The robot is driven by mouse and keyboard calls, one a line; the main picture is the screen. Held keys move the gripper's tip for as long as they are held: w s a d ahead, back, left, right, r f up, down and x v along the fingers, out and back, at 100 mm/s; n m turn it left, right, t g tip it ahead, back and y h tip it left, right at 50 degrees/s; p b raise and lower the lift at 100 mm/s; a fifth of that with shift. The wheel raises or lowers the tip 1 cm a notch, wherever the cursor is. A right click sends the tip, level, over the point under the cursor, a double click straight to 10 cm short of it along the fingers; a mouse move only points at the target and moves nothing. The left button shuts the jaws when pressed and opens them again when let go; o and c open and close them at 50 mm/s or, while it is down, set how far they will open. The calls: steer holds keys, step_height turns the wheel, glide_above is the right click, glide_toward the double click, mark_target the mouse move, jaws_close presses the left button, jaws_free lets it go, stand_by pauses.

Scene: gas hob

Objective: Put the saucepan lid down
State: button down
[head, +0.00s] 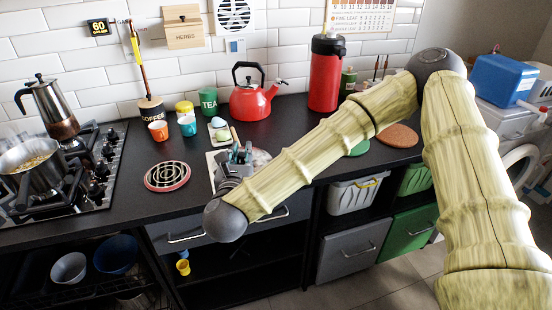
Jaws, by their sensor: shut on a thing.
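My gripper (238,153) is over the counter in front of the red kettle, with its teal-tipped fingers shut on the saucepan lid. The lid (262,157) is a pale, glassy shape at the fingers, mostly hidden by my gripper and arm. I cannot tell whether it touches the surface below. The saucepan (32,168) stands on the hob at the far left, uncovered, with yellowish food inside.
A coiled red-rimmed trivet (167,176) lies left of my gripper. Cups, a coffee jar (152,109), the red kettle (254,100) and a red flask (325,75) stand behind. A moka pot (50,107) is on the hob (98,188). A brown round mat (397,136) lies right.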

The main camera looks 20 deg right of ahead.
steer(key=shift+w+d, duration=0.1)
steer(key=shift+w, duration=0.1)
steer(key=w+d, duration=0.3)
steer(key=d, duration=0.1)
steer(key=w+d+f, duration=0.1)
steer(key=w+d, duration=0.2)
steer(key=d, duration=0.1)
steer(key=w+d+p, duration=0.1)
steer(key=w+d, duration=0.2)
steer(key=d, duration=0.1)
steer(key=shift+d+f, duration=0.15)
steer(key=shift+d, duration=0.2)
steer(key=shift+w+d+f, duration=0.1)
steer(key=shift+f, duration=1.7)
steer(key=shift+f+b, duration=0.65)
steer(key=c, duration=1.3)
jaws_free()
steer(key=shift+r, duration=0.2)
